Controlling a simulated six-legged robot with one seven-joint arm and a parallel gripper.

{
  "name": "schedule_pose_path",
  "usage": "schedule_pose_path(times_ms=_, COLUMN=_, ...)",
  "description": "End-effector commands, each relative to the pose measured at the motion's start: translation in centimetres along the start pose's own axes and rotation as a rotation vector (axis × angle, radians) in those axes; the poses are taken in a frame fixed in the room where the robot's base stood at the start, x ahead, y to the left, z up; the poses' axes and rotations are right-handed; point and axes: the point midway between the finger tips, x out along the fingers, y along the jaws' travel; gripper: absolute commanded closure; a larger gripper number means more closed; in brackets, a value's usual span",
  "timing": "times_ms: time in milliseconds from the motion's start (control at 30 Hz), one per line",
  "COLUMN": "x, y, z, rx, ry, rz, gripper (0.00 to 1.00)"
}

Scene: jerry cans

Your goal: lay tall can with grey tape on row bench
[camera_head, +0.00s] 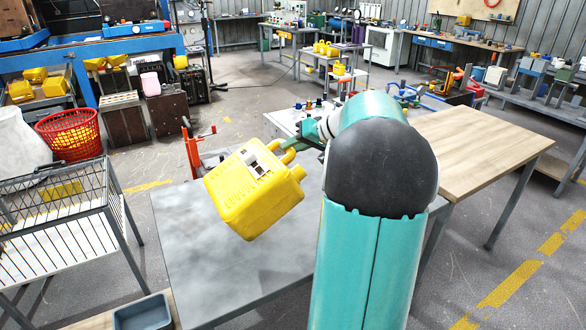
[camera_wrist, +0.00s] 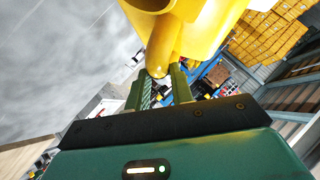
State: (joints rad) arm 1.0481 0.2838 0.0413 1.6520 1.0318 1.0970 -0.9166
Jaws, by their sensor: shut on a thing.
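A yellow jerry can (camera_head: 250,200) with a grey-white patch on its upper face hangs tilted in the air over a grey-topped bench (camera_head: 200,265). My gripper (camera_head: 294,150) is shut on the can's handle, at the can's upper right. In the wrist view, the two fingers (camera_wrist: 160,80) close around the yellow handle, and the can (camera_wrist: 205,25) fills the upper part. The patch may be the grey tape; I cannot tell for certain. Which bench is the row bench is not clear from the pictures.
A wood-topped table (camera_head: 475,145) stands to the right. A wire basket cart (camera_head: 60,215) stands at left, near a red basket (camera_head: 70,135). A grey bin (camera_head: 142,312) lies at the lower left. The grey bench top around the can looks clear.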

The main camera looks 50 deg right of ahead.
Motion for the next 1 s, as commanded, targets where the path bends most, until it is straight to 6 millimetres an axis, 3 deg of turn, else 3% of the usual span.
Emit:
schedule_pose_path(times_ms=133, x=2.5, y=2.0, z=-1.8, rx=0.002, ry=0.000, rz=-0.003, gripper=1.00)
schedule_pose_path(times_ms=400, x=6.7, y=5.8, z=-2.1, rx=0.001, ry=0.000, rz=-0.001, gripper=1.00)
schedule_pose_path(times_ms=633, x=8.2, y=7.1, z=-2.1, rx=0.001, ry=-0.001, rz=-0.002, gripper=1.00)
schedule_pose_path(times_ms=800, x=9.6, y=8.4, z=-0.6, rx=0.002, ry=-0.001, rz=-0.002, gripper=1.00)
schedule_pose_path(times_ms=1000, x=9.7, y=8.6, z=-0.5, rx=-0.001, ry=0.001, rz=-0.001, gripper=1.00)
